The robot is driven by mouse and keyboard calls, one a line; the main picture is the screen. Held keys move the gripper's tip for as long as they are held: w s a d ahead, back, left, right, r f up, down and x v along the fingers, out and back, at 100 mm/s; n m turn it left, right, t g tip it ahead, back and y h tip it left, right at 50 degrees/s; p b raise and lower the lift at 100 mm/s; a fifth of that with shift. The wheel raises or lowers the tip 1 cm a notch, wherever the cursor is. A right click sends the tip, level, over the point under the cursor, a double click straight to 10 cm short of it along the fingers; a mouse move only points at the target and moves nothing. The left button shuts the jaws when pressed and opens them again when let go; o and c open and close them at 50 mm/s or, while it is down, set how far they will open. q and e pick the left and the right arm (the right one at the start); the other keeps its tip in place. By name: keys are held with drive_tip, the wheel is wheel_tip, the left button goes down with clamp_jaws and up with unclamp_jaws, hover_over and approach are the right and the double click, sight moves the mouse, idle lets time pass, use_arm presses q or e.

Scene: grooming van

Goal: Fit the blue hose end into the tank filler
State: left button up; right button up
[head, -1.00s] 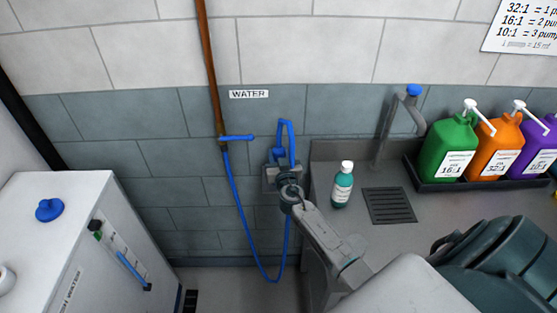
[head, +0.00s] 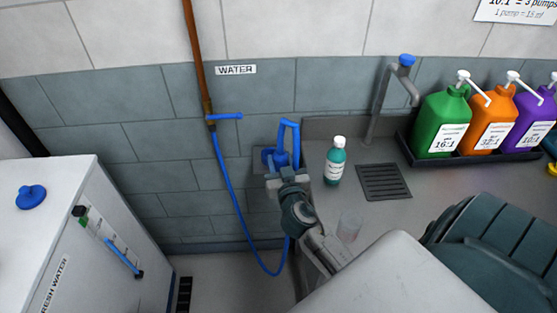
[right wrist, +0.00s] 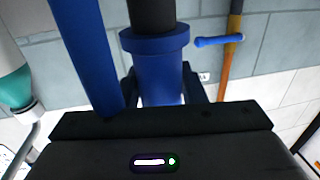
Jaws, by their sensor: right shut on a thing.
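My right gripper (head: 285,172) is shut on the blue hose end (head: 282,155), in front of the wall and left of the sink counter. In the right wrist view the hose end (right wrist: 155,45) is a blue collared piece with a black part above it, between the dark fingers. The blue hose (head: 228,190) hangs from the wall pipe and loops up to the gripper. The white fresh water tank (head: 75,172) stands at the left, well apart from the gripper. A round blue cap-like piece (head: 31,197) sits on its top; no open filler mouth shows. My left gripper is out of view.
A teal bottle (head: 335,163) and a clear cup (head: 349,226) stand on the counter (head: 312,127) close to my right arm. A tap (head: 381,100), a drain grate (head: 384,181) and pump jugs (head: 442,122) are farther right. Floor shows between tank and counter.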

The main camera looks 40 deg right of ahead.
sight(280, 153)
drive_tip(key=shift+r+p, duration=1.75)
drive_tip(key=shift+r, duration=1.15)
drive_tip(key=shift+f, duration=0.1)
